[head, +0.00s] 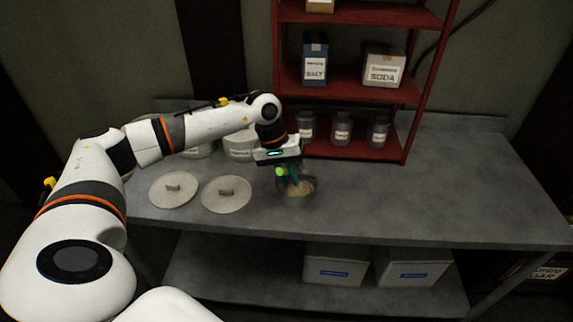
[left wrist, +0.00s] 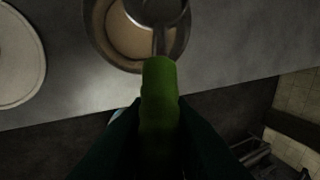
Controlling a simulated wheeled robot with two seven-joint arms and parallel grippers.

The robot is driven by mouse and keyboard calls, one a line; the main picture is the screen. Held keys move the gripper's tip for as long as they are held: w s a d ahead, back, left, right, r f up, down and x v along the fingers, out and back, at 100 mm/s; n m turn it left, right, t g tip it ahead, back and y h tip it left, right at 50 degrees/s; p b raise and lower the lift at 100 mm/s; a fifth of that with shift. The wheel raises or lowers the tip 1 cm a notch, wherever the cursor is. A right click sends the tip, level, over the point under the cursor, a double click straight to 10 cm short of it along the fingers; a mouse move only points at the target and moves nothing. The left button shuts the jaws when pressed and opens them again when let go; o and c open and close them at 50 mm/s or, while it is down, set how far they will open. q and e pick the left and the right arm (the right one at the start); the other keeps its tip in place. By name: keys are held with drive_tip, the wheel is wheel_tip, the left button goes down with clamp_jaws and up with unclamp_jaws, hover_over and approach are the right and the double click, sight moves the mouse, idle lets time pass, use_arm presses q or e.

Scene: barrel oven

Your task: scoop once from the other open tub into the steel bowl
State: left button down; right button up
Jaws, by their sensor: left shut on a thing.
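My left gripper (head: 288,173) is shut on the green handle of a scoop (left wrist: 158,110). The scoop's metal head (left wrist: 157,10) is over the steel bowl (left wrist: 103,40) in the left wrist view. The bowl (head: 311,188) stands on the grey table and has pale, tan contents in it. I cannot tell whether the scoop head is empty or touches the contents. Two tubs, one a pale tub (head: 238,146), stand at the back behind my left arm, which partly hides them. My right gripper is not in view.
Two round grey lids, a left lid (head: 172,189) and a right lid (head: 226,194), lie on the table (head: 440,185) left of the bowl. A red shelf (head: 345,86) with jars and boxes stands at the back. The table's right side is clear.

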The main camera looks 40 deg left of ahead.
use_arm(q)
wheel_tip(320, 180, up, 6)
drive_tip(key=w+d+g+y+p, duration=0.1)
drive_tip(key=g+y+p, duration=0.2)
drive_tip(key=p, duration=0.6)
drive_tip(key=shift+w+d+g+y, duration=0.15)
drive_tip(key=shift+d+g+y, duration=0.2)
drive_tip(key=shift+y, duration=0.45)
drive_tip(key=shift+f, duration=0.1)
